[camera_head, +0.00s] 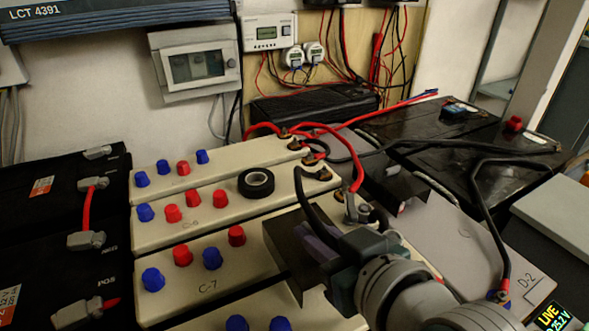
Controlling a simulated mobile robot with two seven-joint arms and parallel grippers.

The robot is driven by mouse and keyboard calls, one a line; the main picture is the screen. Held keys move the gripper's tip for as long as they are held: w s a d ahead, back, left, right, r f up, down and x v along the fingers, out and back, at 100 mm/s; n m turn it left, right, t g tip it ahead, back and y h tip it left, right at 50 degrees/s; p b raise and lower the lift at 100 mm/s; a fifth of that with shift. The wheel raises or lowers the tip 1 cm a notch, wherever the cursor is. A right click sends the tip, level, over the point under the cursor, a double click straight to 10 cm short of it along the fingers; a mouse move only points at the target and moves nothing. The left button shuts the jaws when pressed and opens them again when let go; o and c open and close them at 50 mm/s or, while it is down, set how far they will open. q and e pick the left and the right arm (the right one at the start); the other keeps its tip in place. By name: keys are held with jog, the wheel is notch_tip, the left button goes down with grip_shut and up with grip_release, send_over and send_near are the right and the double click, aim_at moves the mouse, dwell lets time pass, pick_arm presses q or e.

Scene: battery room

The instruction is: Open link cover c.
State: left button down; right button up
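My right gripper (305,245) reaches in from the lower right, over the cream batteries near the one marked C-7. Its dark fingers are seen from behind, and I cannot tell whether they are apart or hold anything. My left gripper is out of view.
Cream batteries (190,272) with red and blue caps fill the middle; a roll of black tape (256,183) lies on one. Black batteries (40,200) stand at the left, others (440,135) at back right. A red cable (352,165) and black cables (485,205) loop around the right side.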

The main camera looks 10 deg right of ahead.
jog(key=o, duration=0.4)
jog(key=shift+c, duration=0.2)
jog(key=p+v, duration=0.3)
jog(key=v, duration=0.7)
jog(key=shift+r, duration=0.1)
